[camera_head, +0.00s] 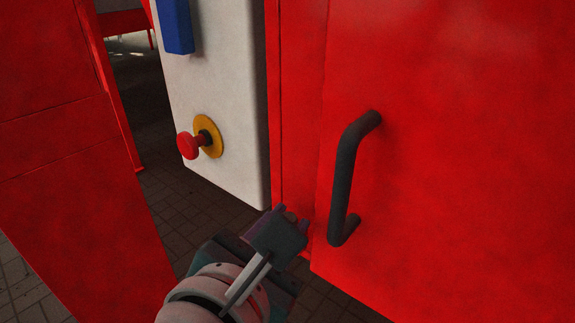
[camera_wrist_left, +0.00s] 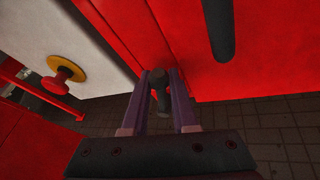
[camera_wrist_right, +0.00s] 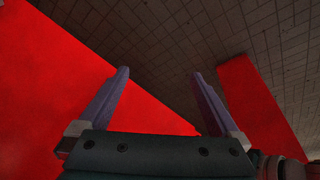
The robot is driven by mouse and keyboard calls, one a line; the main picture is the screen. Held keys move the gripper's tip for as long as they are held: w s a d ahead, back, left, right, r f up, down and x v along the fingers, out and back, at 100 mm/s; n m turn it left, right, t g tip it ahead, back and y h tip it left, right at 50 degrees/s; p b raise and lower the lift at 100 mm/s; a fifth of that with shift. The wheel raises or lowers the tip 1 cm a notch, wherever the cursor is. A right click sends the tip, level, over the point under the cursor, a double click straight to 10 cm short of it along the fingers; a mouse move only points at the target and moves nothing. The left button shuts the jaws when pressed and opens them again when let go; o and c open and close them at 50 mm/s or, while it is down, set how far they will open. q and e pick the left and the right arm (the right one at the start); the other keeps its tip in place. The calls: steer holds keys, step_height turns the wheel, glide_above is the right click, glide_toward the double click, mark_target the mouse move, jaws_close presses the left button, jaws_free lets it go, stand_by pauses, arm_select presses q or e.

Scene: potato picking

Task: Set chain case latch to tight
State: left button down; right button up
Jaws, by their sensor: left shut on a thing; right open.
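The chain case latch (camera_wrist_left: 158,80) is a small dark grey piece at the lower edge of the red chain case (camera_head: 450,160). My left gripper (camera_head: 291,222) is at the case's lower left corner, left of the dark handle. In the left wrist view its purple fingers are closed on the latch from both sides. In the head view my gripper hides most of the latch, so its setting cannot be read. My right gripper (camera_wrist_right: 160,74) is open and empty, with red panels and paving in front of it.
A black bar handle (camera_head: 343,180) stands out from the red panel right of my left gripper. A white cabinet (camera_head: 235,100) with a red stop button (camera_head: 188,146) on a yellow disc and a blue box (camera_head: 175,25) is behind. A red post stands left. Paved floor lies below.

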arm_select(q)
steer(key=c, duration=0.9)
jaws_free()
arm_select(e)
steer(key=shift+a, duration=0.1)
arm_select(q)
steer(key=shift+o, duration=0.2)
arm_select(e)
steer(key=shift+f, duration=0.1)
